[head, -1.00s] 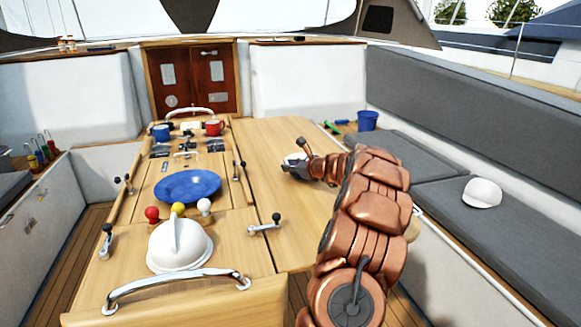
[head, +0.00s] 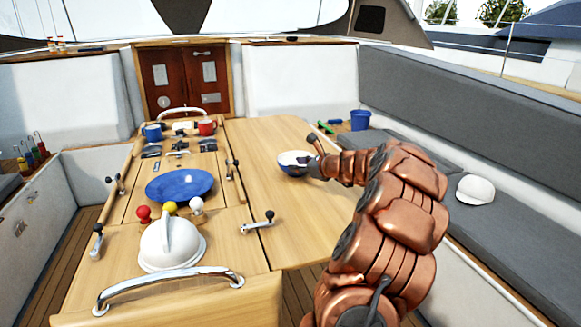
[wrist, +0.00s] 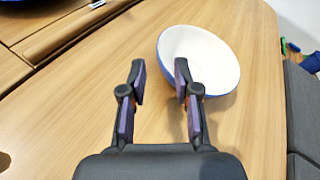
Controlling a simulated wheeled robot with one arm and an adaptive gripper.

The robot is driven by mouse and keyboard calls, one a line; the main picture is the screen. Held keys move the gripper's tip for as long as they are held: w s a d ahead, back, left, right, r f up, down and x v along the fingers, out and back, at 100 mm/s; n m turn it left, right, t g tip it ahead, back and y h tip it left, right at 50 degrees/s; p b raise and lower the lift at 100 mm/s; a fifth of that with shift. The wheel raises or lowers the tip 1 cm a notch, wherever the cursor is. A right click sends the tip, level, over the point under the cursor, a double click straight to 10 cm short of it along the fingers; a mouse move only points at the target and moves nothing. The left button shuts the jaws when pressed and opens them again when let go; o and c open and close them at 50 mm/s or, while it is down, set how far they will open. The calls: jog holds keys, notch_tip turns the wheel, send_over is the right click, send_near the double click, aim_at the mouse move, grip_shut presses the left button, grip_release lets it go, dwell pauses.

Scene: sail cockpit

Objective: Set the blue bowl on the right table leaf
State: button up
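The blue bowl (head: 290,168), white inside with a blue outside, is on the right table leaf (head: 268,205), toward its far part. In the wrist view the bowl (wrist: 205,58) shows its open white inside, with a thin blue edge, and looks slightly tilted. My gripper (wrist: 157,68) is open, its two dark fingers spread apart with bare wood between them. The right finger overlaps the bowl's left rim in the picture; I cannot tell whether it touches. In the head view my gripper (head: 310,166) is just right of the bowl and partly hides it.
A blue plate (head: 182,185), a white domed compass (head: 170,245) and red, yellow and white knobs are on the table's middle. Blue and red mugs (head: 206,127) stand farther back. A blue bucket (head: 360,120) and white cap (head: 475,189) are on the right bench. The near right leaf is clear.

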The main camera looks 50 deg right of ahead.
jog(key=shift+v, duration=2.1)
